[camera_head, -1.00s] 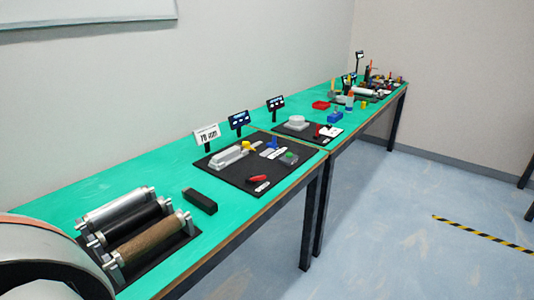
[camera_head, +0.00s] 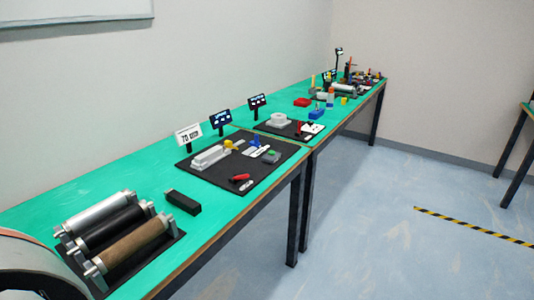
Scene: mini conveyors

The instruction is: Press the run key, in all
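The green-topped tables (camera_head: 65,186) run from the near left to the far right along the wall. On the near table a black mat (camera_head: 220,175) bears a grey device with a yellow part (camera_head: 211,156), a green button-like piece (camera_head: 270,156), a blue piece (camera_head: 255,139) and a red-handled piece (camera_head: 240,178). I cannot tell which part is the run key; labels are too small to read. Small display signs (camera_head: 188,135) stand behind the mat. A large curved part, probably mine, shows at the lower left. Neither gripper is in view.
Three rollers in a frame (camera_head: 119,235) sit at the near left, with a black block (camera_head: 183,202) beside them. More devices, including a red tray (camera_head: 303,102), stand farther along. The blue floor is open at right, with striped tape (camera_head: 470,226).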

